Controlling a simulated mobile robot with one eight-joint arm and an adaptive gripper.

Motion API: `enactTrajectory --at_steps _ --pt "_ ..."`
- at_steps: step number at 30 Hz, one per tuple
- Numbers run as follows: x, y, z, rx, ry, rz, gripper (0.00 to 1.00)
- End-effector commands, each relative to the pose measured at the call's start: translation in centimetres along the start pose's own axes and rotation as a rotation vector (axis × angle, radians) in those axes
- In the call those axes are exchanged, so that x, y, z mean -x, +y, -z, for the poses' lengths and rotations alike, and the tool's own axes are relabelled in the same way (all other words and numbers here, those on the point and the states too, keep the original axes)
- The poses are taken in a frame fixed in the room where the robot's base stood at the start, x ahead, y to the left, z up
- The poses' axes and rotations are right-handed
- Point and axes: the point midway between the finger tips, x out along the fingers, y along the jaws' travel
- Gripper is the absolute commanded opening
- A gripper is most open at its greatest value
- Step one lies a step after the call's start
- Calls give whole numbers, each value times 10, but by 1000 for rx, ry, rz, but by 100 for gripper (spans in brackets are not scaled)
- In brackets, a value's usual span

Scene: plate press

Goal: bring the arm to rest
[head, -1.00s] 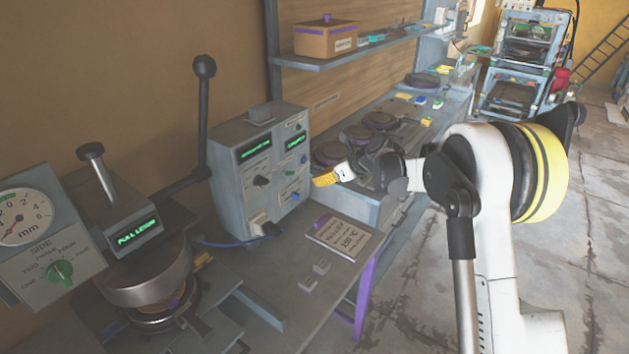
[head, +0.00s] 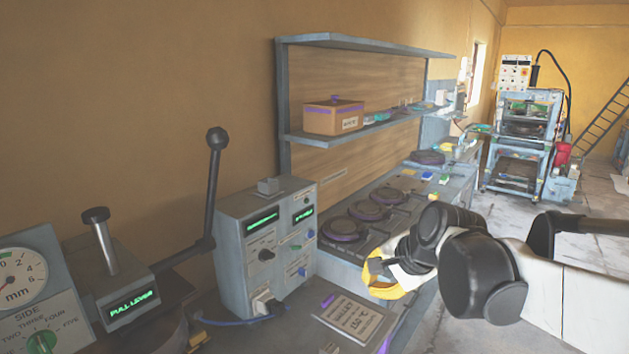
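My arm reaches in from the right of the head view, its white and black links lying low across the picture. At its left end is my gripper (head: 382,277), with yellow and white parts, over the front edge of the bench to the right of the grey control box. Its fingers are small and partly hidden by the wrist, so I cannot tell whether they are open or shut. I see nothing clearly held in it.
The grey control box (head: 262,245) stands on the bench left of my gripper. The press lever (head: 213,185) stands upright beside it. A sign plate (head: 353,319) lies below my gripper. Round plates (head: 372,210) sit behind it. Open floor (head: 590,215) is at the right.

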Motion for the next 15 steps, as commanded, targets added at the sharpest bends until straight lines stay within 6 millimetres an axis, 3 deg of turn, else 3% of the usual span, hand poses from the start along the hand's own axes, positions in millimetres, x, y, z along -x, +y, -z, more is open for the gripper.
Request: enactTrajectory --at_steps 1,3,9,12,15 --pt "13 25 -9 110 27 -15 0" --pt "29 57 -18 280 63 -43 0" --pt "57 145 -41 732 141 -140 0" --pt "62 178 -48 897 161 -185 0" --pt "63 198 -52 1005 171 -216 0"
